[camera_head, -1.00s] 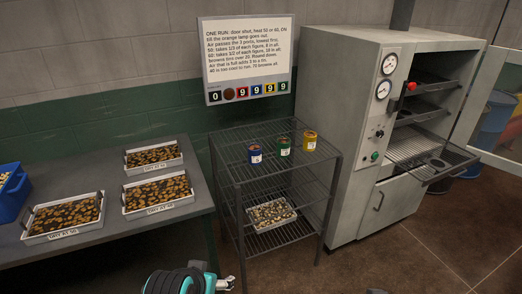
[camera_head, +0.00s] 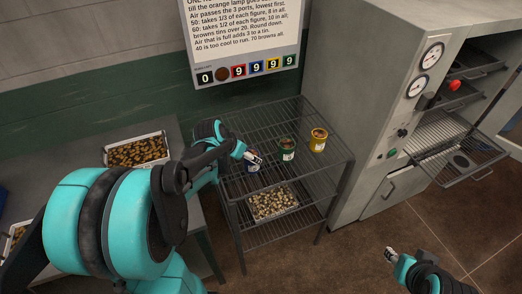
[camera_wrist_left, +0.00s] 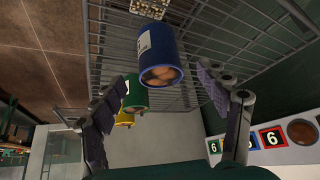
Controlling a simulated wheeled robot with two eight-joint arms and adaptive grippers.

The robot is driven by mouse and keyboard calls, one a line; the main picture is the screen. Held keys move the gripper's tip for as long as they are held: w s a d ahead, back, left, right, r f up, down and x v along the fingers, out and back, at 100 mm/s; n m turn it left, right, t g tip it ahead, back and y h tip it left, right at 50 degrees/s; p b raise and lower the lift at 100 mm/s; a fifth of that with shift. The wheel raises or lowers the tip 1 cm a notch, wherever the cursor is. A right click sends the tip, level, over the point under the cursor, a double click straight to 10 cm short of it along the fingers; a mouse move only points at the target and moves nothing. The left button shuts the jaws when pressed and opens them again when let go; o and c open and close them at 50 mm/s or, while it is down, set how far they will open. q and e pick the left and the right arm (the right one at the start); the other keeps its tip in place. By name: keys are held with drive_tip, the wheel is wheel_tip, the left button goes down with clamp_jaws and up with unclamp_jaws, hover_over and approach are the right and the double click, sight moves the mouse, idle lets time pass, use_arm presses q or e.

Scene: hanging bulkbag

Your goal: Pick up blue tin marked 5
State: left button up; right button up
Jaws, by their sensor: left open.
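The blue tin (camera_head: 253,167) stands on the top shelf of the wire rack, partly hidden by my left gripper in the head view. In the left wrist view the blue tin (camera_wrist_left: 161,50) has a white label with an unreadable mark and brown pieces inside its mouth. My left gripper (camera_head: 246,155) is at the tin in the head view. In the wrist view its fingers (camera_wrist_left: 167,76) are spread apart, one towards each side of the tin; contact is not visible. My right gripper (camera_head: 389,254) is low at the right, away from the rack, its jaws too small to judge.
A green tin (camera_head: 287,148) and a yellow tin (camera_head: 318,139) stand on the same wire rack (camera_head: 290,112), right of the blue one. A tray of pale pieces (camera_head: 272,203) is on the lower shelf. An oven cabinet (camera_head: 385,110) with pulled-out racks stands at right.

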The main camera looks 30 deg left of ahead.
sight(251, 168)
use_arm(q)
drive_tip(key=b+x, duration=0.2)
drive_tip(key=x, duration=0.4)
drive_tip(key=shift+s+f, duration=0.2)
drive_tip(key=shift+w+f+b, duration=0.25)
drive_tip(key=shift+f+b, duration=0.1)
drive_tip(key=shift+r, duration=0.1)
drive_tip(key=c, duration=1.3)
